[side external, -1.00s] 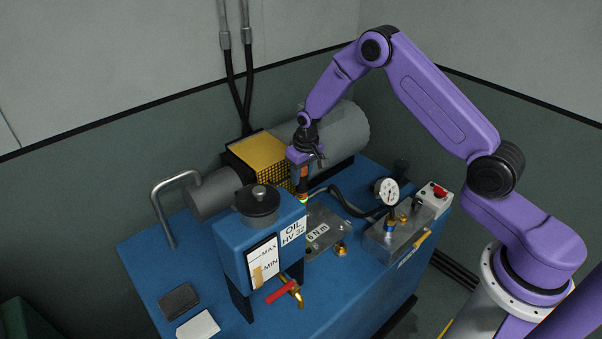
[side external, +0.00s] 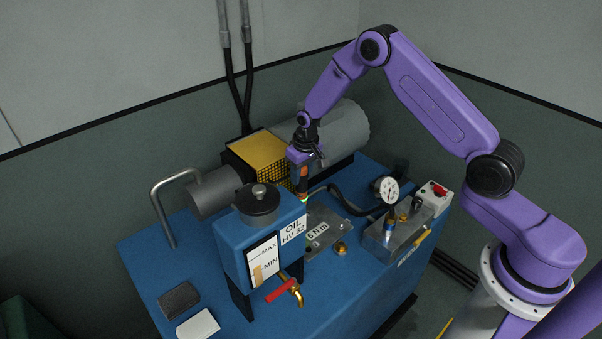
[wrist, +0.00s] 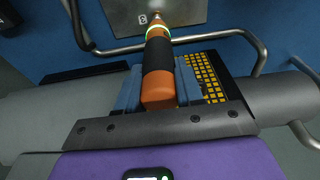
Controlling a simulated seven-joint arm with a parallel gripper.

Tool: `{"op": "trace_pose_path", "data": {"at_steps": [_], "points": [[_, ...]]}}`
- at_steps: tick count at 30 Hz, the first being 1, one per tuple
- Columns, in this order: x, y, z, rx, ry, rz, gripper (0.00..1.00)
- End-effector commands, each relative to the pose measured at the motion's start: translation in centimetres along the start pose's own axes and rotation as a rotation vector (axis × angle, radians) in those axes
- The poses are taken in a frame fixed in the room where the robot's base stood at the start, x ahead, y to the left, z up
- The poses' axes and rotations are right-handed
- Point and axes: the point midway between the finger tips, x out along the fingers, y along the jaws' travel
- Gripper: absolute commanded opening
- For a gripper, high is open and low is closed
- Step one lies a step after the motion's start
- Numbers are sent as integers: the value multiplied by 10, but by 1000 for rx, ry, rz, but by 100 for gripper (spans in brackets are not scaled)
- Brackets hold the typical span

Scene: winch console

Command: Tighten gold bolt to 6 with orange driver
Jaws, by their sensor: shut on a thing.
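The orange driver (wrist: 158,75) has a black grip band and a lit green ring near its tip. My gripper (wrist: 158,88) is shut on it; in the side view the driver (side external: 303,185) hangs upright below my gripper (side external: 303,164). Its tip is over the far-left part of a grey metal plate (side external: 325,215), also in the wrist view (wrist: 190,14). Whether a bolt is under the tip, or touched by it, I cannot tell. A gold bolt (side external: 341,249) sits at the plate's near corner, apart from the driver. The plate has a small label ending in "N·M".
The blue oil tank (side external: 235,250) with its red-handled tap (side external: 280,291) stands close to the driver's left. A black hose (side external: 345,203), a pressure gauge (side external: 386,189) and a valve block (side external: 385,240) are to the right. A yellow mesh guard (side external: 262,153) and grey motor (side external: 345,130) are behind.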

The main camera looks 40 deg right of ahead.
Motion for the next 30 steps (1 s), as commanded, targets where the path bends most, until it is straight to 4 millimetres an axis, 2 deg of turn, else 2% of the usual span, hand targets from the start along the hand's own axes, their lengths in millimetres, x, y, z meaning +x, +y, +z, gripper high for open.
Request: {"op": "trace_pose_path", "data": {"at_steps": [30], "points": [[8, 0, 0, 0, 2, 0, 0]]}}
